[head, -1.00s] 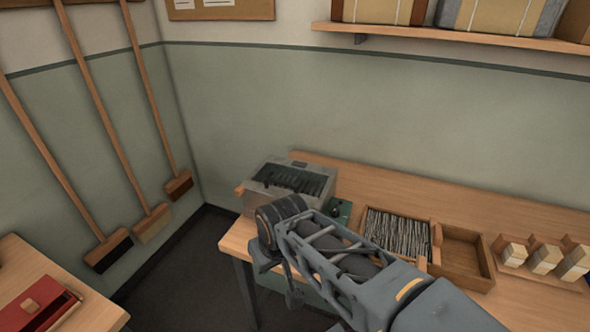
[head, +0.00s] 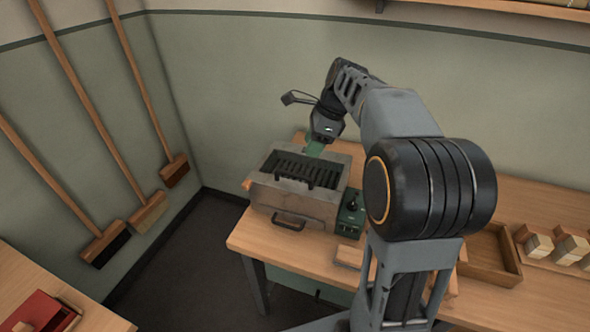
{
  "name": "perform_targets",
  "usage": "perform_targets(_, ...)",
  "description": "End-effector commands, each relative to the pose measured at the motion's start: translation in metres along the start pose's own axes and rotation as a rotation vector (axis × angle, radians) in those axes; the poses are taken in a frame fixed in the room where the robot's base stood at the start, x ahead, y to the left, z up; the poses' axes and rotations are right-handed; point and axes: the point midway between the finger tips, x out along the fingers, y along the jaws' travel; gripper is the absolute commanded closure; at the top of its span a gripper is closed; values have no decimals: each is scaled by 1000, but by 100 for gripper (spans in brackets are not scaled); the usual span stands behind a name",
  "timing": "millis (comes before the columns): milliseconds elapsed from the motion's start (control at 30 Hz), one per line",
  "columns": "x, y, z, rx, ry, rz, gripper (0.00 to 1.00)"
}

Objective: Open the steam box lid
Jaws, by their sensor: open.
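The steam box (head: 300,205) is a grey metal box on the left end of the workbench. Its top shows a dark slotted area inside a grey rim. My gripper (head: 315,148) is open and points down at the back edge of the box. Its tips look green; whether they touch the box is unclear.
A green control unit with a black knob (head: 352,203) adjoins the box on the right. My arm covers the bench middle. An empty wooden tray (head: 507,262) and bristled blocks stand right. Brooms (head: 130,100) lean on the left wall.

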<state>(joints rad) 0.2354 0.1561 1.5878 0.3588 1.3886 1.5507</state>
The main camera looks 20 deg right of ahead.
Motion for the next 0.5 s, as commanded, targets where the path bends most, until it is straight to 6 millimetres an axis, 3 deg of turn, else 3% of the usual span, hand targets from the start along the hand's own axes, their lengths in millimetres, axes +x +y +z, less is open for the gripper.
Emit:
perform_targets(33, -1, -12, -3, 97, -19, 13, 58)
perform_targets(200, -4, -34, -7, 320, -61, 48, 58)
perform_targets(367, 6, -40, -8, 393, -72, 63, 58)
perform_targets(500, 29, -39, -6, 397, -72, 65, 58)
